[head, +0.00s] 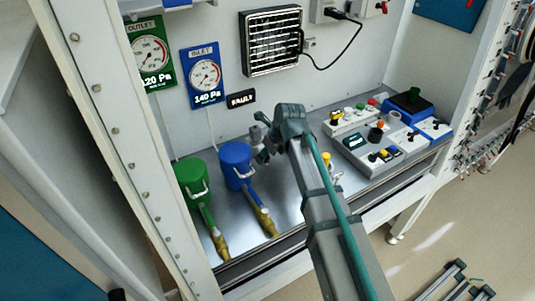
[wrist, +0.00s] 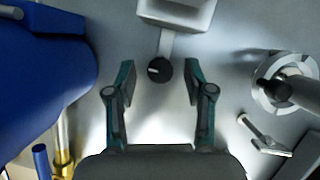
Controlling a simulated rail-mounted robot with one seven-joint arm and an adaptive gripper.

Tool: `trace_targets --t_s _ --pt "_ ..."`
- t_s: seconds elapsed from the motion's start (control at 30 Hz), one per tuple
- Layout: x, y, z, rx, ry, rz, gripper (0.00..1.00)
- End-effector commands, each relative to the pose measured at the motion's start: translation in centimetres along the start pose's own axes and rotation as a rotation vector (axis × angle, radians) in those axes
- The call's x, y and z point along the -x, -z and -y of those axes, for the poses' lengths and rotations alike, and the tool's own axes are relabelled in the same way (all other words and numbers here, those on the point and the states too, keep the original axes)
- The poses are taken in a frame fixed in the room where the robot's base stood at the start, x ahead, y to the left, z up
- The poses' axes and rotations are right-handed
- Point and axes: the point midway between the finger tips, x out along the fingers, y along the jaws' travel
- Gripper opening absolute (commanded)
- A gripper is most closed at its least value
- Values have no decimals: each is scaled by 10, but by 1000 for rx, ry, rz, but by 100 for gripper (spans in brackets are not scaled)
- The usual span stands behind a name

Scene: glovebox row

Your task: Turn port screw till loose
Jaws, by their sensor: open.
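In the wrist view, a dark round knob (wrist: 159,70) with a pale line on its face, which looks like the port screw, sits at the end of a grey stem below a white block (wrist: 178,12). My gripper (wrist: 160,80) is open, with one finger on each side of the knob and clear space between. I cannot tell the height between fingertips and knob. In the head view my gripper (head: 262,140) is just right of the blue canister, and the knob is hidden there.
A blue canister (head: 236,164) stands close left of my gripper, with a green canister (head: 197,184) beyond it. In the wrist view, a round flange with a shaft (wrist: 270,83) and a small metal lever (wrist: 262,135) are at right. Control boxes (head: 375,145) stand at right.

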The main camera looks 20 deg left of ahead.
Motion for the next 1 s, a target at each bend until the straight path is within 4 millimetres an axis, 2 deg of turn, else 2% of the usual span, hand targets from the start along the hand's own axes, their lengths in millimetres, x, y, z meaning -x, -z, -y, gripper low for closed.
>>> trace_targets --t_s 0.27,0.6,1.0 --pt "-1 0 0 0 0 0 53" --pt "-1 0 0 0 0 0 0" --pt "0 -1 1 50 -22 -1 0"
